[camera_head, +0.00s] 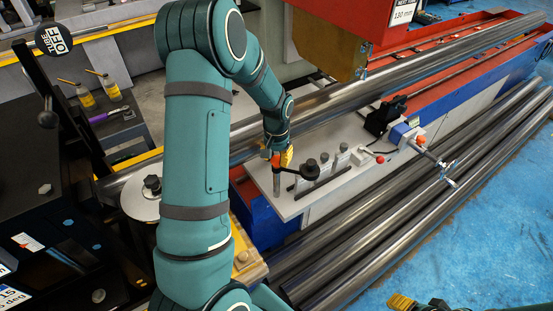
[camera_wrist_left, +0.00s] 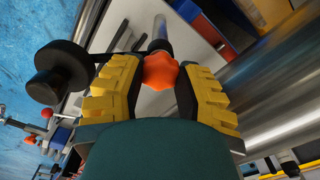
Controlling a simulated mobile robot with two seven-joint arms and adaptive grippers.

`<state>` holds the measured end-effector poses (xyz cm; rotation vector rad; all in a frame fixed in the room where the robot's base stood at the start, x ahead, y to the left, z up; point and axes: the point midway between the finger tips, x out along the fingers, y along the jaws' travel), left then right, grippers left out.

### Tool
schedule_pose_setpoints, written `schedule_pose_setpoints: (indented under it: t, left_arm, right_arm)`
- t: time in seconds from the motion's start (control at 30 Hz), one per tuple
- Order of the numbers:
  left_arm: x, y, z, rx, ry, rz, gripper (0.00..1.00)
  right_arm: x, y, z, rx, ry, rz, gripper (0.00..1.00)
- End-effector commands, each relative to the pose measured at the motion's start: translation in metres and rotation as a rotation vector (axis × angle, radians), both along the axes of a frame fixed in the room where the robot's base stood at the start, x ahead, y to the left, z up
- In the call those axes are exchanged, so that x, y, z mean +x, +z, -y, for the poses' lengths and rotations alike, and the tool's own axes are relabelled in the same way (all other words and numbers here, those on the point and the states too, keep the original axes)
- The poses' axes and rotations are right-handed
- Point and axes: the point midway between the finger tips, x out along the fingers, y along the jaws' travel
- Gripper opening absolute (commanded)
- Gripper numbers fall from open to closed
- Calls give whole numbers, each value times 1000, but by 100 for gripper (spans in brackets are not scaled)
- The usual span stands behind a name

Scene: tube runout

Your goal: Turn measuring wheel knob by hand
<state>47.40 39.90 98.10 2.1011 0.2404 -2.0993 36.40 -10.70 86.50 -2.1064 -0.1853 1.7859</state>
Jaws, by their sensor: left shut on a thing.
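My left gripper (camera_head: 283,157) is over the grey plate beside the long steel tube. It is shut on an orange knob (camera_wrist_left: 160,70), which sits between its yellow ribbed fingers in the left wrist view. In the head view, the knob (camera_head: 276,160) tops an upright post. A black wheel (camera_head: 310,170) sits on a dark arm beside this post. It also shows in the left wrist view (camera_wrist_left: 62,72), left of the fingers. A yellow finger of my right gripper (camera_head: 402,302) shows at the bottom edge; the rest is cut off.
The grey plate (camera_head: 290,207) carries several small posts and a red-tipped lever (camera_head: 379,158). A long steel tube (camera_head: 340,100) runs behind. Several loose tubes (camera_head: 400,210) lie in front, beside the blue floor. A silver disc (camera_head: 138,207) with a black knob stands at left.

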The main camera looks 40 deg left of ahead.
Motion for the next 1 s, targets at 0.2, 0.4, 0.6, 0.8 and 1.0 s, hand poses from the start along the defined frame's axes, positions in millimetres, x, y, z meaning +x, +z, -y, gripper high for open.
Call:
schedule_pose_setpoints:
  t: [0.2,0.4,0.6,0.8,1.0]
  left_arm:
    - [0,0,0,0,-219,-1,58]
    - [0,0,0,0,-215,-1,66]
    - [0,2,0,0,-213,-1,66]
    - [0,18,0,0,-212,0,66]
    - [0,36,0,0,-212,0,66]
  right_arm:
    - [0,-1,0,0,0,0,57]
    - [0,-1,0,0,0,0,57]
    - [0,0,0,0,0,0,57]
    - [0,11,0,0,0,0,57]
    - [0,24,0,0,0,0,57]
